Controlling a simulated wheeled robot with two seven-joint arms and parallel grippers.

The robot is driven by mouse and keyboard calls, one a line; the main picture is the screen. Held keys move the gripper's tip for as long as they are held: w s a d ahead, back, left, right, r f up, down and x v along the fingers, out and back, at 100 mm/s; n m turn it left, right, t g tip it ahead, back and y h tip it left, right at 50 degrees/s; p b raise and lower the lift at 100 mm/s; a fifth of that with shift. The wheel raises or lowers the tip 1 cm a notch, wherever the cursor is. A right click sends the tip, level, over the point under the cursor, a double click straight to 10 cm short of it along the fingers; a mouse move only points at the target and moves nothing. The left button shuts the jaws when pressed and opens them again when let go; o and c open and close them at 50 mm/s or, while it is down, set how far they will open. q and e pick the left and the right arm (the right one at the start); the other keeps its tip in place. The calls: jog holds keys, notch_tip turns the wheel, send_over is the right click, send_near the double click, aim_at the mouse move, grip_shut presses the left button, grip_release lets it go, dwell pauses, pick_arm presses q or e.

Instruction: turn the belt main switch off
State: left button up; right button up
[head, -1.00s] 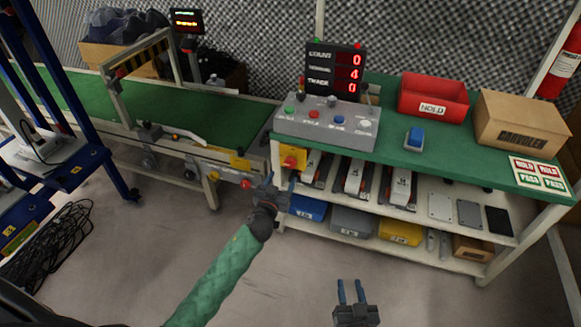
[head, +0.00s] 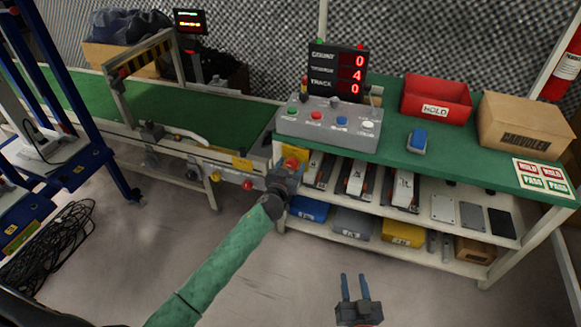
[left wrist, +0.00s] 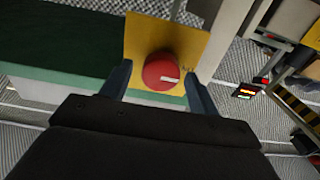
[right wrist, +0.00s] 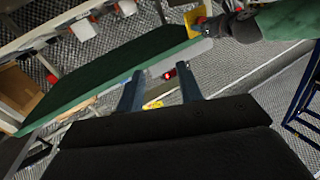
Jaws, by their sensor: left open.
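The belt main switch is a round red knob (left wrist: 163,70) with a short white mark on a yellow plate (left wrist: 140,35). In the head view the yellow plate (head: 296,152) shows at the left end of the green-topped bench, with the switch partly hidden by my gripper. My left gripper (left wrist: 157,88) is open, with one finger on each side of the knob in the left wrist view; I cannot tell whether they touch it. In the head view, my left gripper (head: 288,172) is close against the switch. My right gripper (head: 355,286) is open and empty, low above the floor.
The green conveyor belt (head: 190,110) runs to the left, with small knobs on its side rail. The bench carries a grey button box (head: 328,122), a red bin (head: 435,98) and a cardboard box (head: 522,122). Cables (head: 50,235) lie on the floor at left.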

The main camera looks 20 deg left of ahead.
pick_arm(q)
jog(key=shift+c, duration=0.2)
jog(key=c, duration=0.9)
